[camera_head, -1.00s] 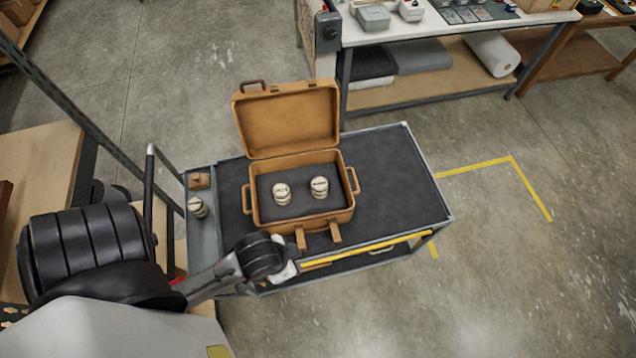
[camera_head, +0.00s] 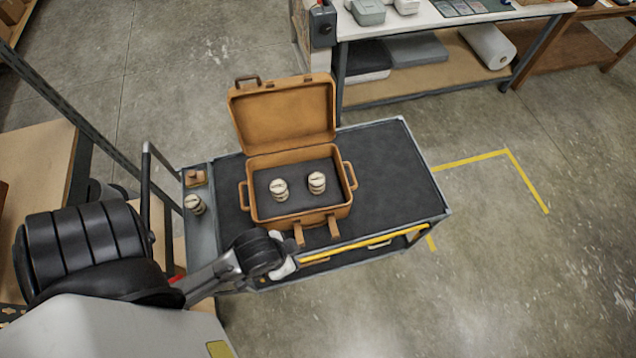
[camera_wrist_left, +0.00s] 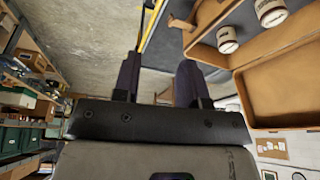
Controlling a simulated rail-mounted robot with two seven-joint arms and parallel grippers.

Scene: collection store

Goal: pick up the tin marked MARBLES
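Two cream tins stand inside an open tan case (camera_head: 299,219) on a cart: a left tin (camera_head: 279,190) and a right tin (camera_head: 317,183). A third similar tin (camera_head: 195,204) stands on the cart's narrow left side tray. The labels are too small to read, so I cannot tell which is marked MARBLES. My left gripper (camera_head: 283,266) is just in front of the case, at the cart's front edge, apart from the tins. In the left wrist view its two fingers (camera_wrist_left: 160,64) are apart with nothing between them. Tins in the case (camera_wrist_left: 227,40) show at upper right there. My right gripper is out of view.
The case lid (camera_head: 284,117) stands raised at the back. The cart's dark top (camera_head: 390,175) is clear right of the case. A small brown object (camera_head: 195,177) sits on the side tray. A yellow rail (camera_head: 365,245) runs along the cart's front. A workbench (camera_head: 440,22) stands behind.

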